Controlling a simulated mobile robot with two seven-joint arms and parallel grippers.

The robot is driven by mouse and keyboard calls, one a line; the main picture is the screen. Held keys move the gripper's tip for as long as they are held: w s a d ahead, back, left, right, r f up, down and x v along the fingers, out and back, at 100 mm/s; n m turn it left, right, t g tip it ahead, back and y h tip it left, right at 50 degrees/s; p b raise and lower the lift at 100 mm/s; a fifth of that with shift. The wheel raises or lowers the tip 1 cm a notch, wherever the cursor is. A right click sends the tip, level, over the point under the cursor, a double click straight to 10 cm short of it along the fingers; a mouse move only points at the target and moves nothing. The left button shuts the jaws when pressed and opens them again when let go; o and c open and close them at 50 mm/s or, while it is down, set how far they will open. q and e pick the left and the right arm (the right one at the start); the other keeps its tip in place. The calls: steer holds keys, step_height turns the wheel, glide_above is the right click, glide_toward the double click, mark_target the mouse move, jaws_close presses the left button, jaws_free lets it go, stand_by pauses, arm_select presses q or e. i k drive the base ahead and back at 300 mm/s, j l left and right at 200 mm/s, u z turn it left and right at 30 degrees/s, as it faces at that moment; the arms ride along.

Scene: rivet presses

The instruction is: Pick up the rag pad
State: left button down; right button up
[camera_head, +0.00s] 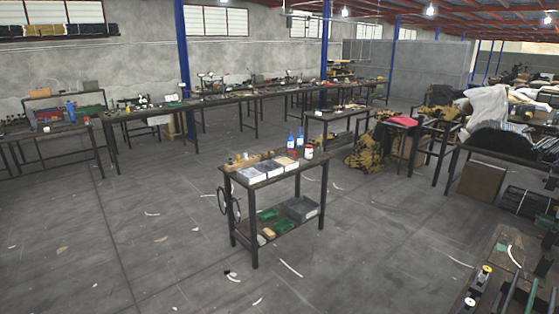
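I cannot make out for certain which thing is the rag pad. A red, flat, cloth-like item (402,121) lies on a small dark table right of the middle, too small to name surely. A large pale cloth heap (488,104) lies on a workbench farther right. Neither of my grippers is in view.
A dark two-level table (272,178) stands mid-floor, with trays (283,163), blue bottles (291,139) and a grey bin (302,209). Long workbenches line the back and left. A bench corner (500,255) is at lower right. Open floor (150,235) with scattered scraps lies around the table.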

mark_target(261, 242)
steer(key=i, duration=0.95)
steer(key=i+l+u, duration=0.1)
steer(key=i, duration=0.85)
steer(key=i+l, duration=0.1)
steer(key=i, duration=0.85)
steer(key=i+l+u, duration=0.1)
steer(key=i+u, duration=0.3)
steer(key=i+l+u, duration=0.3)
steer(key=i+u, duration=0.15)
steer(key=i+l+u, duration=0.85)
steer(key=l, duration=0.2)
